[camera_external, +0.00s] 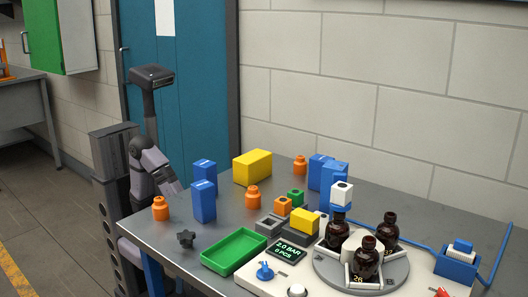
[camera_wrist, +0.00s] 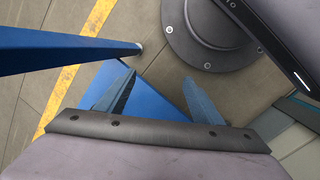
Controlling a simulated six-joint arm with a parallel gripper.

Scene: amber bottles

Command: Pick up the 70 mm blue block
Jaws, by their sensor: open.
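Several blue blocks stand on the grey table. Two are at the left: a front one (camera_external: 204,204) and one just behind it (camera_external: 204,170). More blue blocks (camera_external: 334,174) stand close together at the back middle. I cannot tell by sight which is the 70 mm one. My gripper (camera_wrist: 158,77) is open in the wrist view, with no block between its fingers; a blue surface and floor show beyond them. In the external view my arm is folded at the table's left end, left of the two blue blocks, and its fingers are hard to make out.
Orange bottles (camera_external: 160,209), a yellow block (camera_external: 252,168) and a dark star knob (camera_external: 186,239) are near the left blue blocks. A green tray (camera_external: 234,251) lies in front. Amber bottles (camera_external: 367,259) stand on a round grey plate at the right.

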